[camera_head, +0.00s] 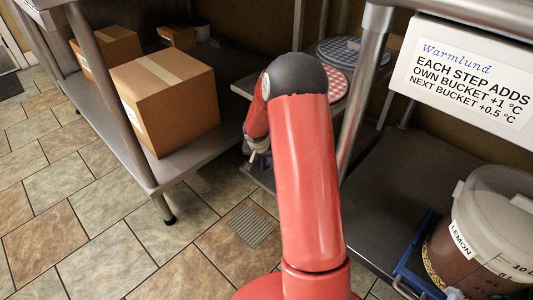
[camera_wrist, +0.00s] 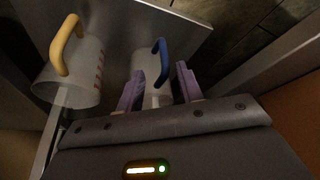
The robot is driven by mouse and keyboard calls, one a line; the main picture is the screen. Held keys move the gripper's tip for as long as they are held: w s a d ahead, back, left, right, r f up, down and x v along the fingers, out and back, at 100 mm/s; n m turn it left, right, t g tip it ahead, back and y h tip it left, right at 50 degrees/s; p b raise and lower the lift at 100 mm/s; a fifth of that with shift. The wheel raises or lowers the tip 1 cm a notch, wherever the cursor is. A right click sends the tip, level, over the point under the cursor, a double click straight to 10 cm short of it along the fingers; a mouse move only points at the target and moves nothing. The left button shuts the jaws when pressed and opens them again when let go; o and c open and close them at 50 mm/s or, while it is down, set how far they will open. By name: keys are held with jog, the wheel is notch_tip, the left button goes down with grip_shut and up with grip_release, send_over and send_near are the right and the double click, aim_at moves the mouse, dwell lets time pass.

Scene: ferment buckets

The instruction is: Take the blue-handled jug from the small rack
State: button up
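The blue-handled jug (camera_wrist: 150,68) is a translucent white jug in the middle of the wrist view, on a grey metal shelf (camera_wrist: 190,35). Its blue handle (camera_wrist: 162,60) lies in line with the gap between my fingers. My gripper (camera_wrist: 159,72) is open, with its two purple fingers apart on either side of the handle's line. I cannot tell whether they touch the jug. A similar jug with a yellow handle (camera_wrist: 62,45) and red marks stands to its left. In the head view my red arm hides most of the small rack (camera_head: 243,88) and both jugs.
A metal shelf at left holds cardboard boxes (camera_head: 165,95). A steel post (camera_head: 362,95) stands right of my arm. At right, a bucket labelled LEMON (camera_head: 490,225) stands on a dark counter under a Warmlund sign (camera_head: 465,75). Tiled floor (camera_head: 95,230) is clear at lower left.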

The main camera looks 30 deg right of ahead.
aim_at(262, 161)
jog(key=x, duration=0.2)
jog(key=b+x, duration=0.1)
jog(key=x, duration=0.3)
jog(key=shift+w+a+f, duration=0.15)
jog(key=shift+w+f, duration=0.15)
jog(key=shift+f, duration=0.05)
grip_shut()
